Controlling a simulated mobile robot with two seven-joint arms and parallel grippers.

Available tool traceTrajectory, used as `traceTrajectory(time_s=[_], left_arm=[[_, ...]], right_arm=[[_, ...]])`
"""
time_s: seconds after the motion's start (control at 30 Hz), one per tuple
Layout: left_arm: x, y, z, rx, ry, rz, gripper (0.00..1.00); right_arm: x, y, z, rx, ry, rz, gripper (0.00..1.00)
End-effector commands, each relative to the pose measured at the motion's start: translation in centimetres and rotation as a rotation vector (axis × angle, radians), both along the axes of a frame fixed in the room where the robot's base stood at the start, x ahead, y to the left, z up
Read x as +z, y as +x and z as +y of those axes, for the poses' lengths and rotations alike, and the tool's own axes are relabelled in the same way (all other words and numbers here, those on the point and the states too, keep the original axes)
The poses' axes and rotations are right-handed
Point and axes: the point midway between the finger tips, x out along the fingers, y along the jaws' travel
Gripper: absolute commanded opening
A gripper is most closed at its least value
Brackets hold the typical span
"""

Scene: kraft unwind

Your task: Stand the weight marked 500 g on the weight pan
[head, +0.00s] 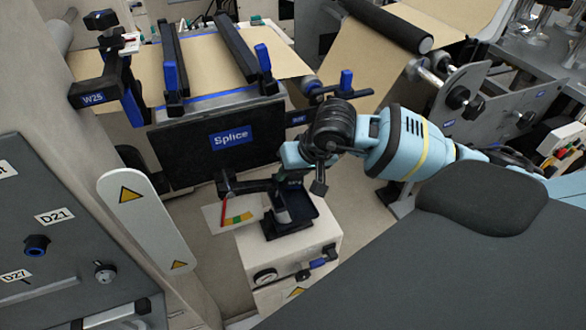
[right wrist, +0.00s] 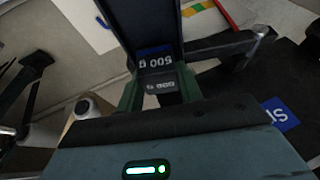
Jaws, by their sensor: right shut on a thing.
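My right gripper (right wrist: 163,98) comes down over a small cabinet in the middle of the head view. Its two teal fingers are shut on a dark weight (right wrist: 161,86) with a pale 500 g mark, upside down in the right wrist view. Just beyond it is a dark tray (right wrist: 152,28) with a blue 500 g label (right wrist: 155,58). The tray also shows on the cabinet in the head view (head: 292,228). A grey cylinder (head: 282,213) is at the tray, below a black arm (head: 248,187). I cannot tell which part is the weight pan. My left gripper is not in view.
A white card with coloured bands (head: 238,214) and a red pointer (head: 225,202) are left of the tray. The black Splice board (head: 215,150) stands behind. A white guard (head: 140,215) stands at the left.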

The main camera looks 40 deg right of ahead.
Motion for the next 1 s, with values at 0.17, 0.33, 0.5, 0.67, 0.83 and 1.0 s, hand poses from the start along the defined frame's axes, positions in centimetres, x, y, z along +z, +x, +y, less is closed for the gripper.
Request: traceTrajectory(time_s=[0.17,0.33,0.5,0.67,0.83,1.0], left_arm=[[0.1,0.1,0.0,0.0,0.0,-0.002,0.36],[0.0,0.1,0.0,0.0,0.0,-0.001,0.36],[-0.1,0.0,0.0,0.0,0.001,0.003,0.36],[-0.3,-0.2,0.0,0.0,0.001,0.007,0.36],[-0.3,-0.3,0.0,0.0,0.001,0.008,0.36],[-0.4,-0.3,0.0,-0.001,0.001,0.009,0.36]], right_arm=[[0.2,0.1,0.0,-0.001,0.001,-0.005,0.0],[0.2,0.1,0.0,0.0,0.001,-0.004,0.45],[0.1,0.0,0.0,0.0,0.0,-0.002,0.62],[-0.1,-0.1,0.0,0.0,0.0,0.002,0.62],[0.6,-0.3,-0.1,0.001,0.0,-0.001,0.62],[2.8,-1.3,-0.5,0.002,-0.003,-0.003,0.62]])
